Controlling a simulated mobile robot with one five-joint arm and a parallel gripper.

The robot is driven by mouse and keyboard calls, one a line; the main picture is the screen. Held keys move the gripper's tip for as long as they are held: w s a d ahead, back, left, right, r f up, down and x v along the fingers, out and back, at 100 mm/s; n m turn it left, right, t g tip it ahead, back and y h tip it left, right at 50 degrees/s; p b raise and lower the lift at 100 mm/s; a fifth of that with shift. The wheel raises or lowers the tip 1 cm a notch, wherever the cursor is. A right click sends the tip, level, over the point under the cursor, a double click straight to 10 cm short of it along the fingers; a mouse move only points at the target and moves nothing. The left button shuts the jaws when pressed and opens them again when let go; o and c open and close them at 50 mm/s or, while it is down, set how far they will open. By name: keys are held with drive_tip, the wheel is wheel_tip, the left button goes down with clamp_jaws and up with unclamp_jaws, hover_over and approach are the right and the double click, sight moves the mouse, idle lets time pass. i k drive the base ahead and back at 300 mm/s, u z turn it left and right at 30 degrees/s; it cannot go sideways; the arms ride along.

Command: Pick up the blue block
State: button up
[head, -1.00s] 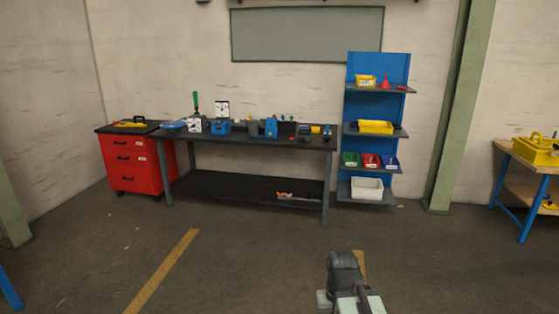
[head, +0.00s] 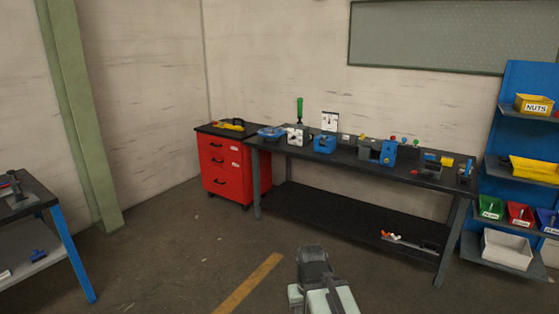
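Several blue items stand on the dark workbench (head: 350,156) in the head view. One is a blue upright block-like piece (head: 389,152) right of the middle. Another is a squat blue piece (head: 325,143) left of it, and a flat blue item (head: 271,132) lies near the left end. A small blue item (head: 34,257) is on the lower shelf at the far left. I cannot tell which of these is the blue block. My arm shows at the bottom centre, well short of the bench. Its fingers cannot be made out.
A red drawer cabinet (head: 222,172) stands at the bench's left end. A blue shelf rack (head: 516,135) with bins stands at its right. A blue-legged table (head: 73,252) is at the left edge. The floor (head: 170,265) in front is clear, with a yellow line (head: 248,284).

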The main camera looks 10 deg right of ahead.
sight(432, 156)
drive_tip(key=i, duration=2.55)
drive_tip(key=z, duration=0.6)
drive_tip(key=i, duration=1.25)
drive_tip(key=z, duration=0.4)
drive_tip(key=k, duration=0.75)
drive_tip(key=z, duration=0.25)
drive_tip(key=i, duration=0.75)
drive_tip(key=u, duration=0.2)
drive_tip(key=k, duration=0.9)
drive_tip(key=z, duration=0.15)
drive_tip(key=i, duration=0.85)
drive_tip(key=z, duration=0.05)
